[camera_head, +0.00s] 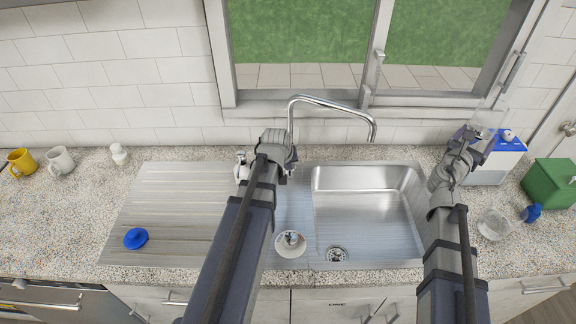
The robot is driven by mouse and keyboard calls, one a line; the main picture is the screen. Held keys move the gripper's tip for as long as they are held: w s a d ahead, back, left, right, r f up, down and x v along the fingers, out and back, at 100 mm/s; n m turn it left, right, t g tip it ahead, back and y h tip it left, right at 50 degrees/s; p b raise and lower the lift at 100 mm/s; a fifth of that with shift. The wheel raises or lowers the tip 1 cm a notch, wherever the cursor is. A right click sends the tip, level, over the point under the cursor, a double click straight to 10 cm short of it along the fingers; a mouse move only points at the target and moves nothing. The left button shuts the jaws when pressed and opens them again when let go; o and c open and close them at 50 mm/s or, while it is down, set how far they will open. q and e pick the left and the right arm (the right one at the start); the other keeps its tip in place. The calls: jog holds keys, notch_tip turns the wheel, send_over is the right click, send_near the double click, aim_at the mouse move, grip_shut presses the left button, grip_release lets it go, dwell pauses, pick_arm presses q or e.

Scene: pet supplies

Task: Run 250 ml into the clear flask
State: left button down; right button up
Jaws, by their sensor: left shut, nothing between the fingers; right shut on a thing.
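A clear, see-through vessel (487,118), which looks like the clear flask, stands out faintly above my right gripper (481,148). The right gripper is shut on it at the right of the sink, in front of a white box. Its water level cannot be made out. The chrome tap (330,102) arches over the back of the sink (365,205), its spout end well left of the flask. No stream shows under the spout. My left gripper (288,160) is shut and empty at the tap's base, partly covering it; the tap's handle is not clearly visible.
A white box with a blue top (497,165), a green box (552,184) and a clear item with a blue part (495,224) crowd the right counter. A white bowl (291,244) sits left of the basin. A blue lid (136,238) lies on the drainboard (165,205). Mugs stand far left.

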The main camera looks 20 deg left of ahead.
aim_at(478, 130)
pick_arm(q)
jog(key=shift+s+d, duration=0.1)
jog(key=shift+s, duration=0.1)
